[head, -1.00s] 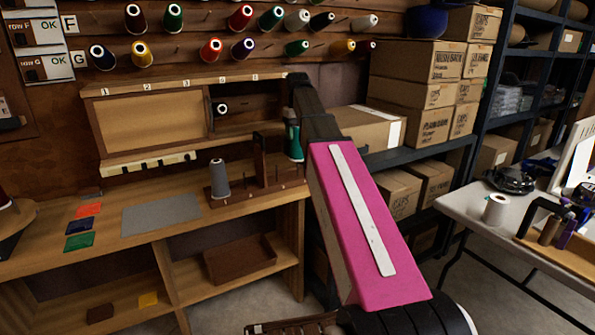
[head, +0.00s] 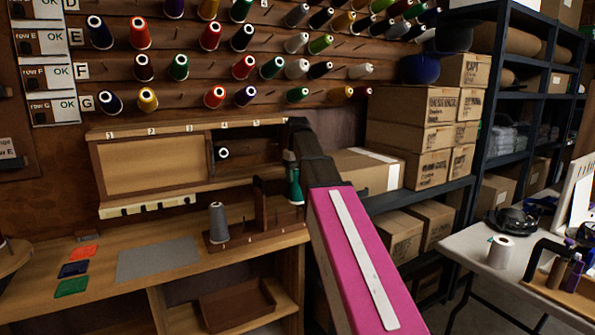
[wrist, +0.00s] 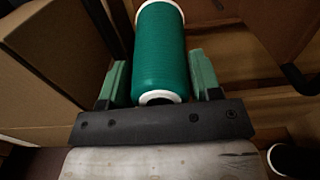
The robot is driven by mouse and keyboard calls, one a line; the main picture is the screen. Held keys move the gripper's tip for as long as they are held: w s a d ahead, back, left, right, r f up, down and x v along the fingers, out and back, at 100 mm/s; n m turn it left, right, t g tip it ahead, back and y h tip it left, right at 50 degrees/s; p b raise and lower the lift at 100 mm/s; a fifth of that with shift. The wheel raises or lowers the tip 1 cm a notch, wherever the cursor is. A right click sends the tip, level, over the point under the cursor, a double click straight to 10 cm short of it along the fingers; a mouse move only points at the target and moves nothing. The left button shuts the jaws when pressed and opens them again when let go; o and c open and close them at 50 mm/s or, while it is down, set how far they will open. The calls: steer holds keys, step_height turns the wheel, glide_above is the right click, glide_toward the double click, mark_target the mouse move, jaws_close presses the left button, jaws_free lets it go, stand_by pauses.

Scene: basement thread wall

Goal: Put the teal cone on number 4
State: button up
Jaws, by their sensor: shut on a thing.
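The teal cone (head: 294,190) is in my gripper (wrist: 160,78), at the right end of the wooden bench. In the wrist view the teal cone (wrist: 160,45) lies between the two pale green fingers, its white end rim towards the camera. In the head view my pink arm and dark wrist hide part of the gripper. A number 4 label (head: 224,125) is on the top edge of the bench cabinet, left of the gripper. A small dark cone with a white end (head: 223,153) shows in the open bay below that label.
A grey cone (head: 218,223) stands on a dark wooden rack (head: 262,236) just left of my gripper; any small marks on its front are unreadable. Cardboard boxes (head: 368,168) sit on shelving to the right. The grey mat (head: 158,260) is bare.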

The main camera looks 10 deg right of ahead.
mark_target(297, 192)
steer(key=shift+f, duration=3.35)
steer(key=shift+f, duration=0.35)
steer(key=o, duration=1)
steer(key=shift+c, duration=0.2)
steer(key=shift+r, duration=0.15)
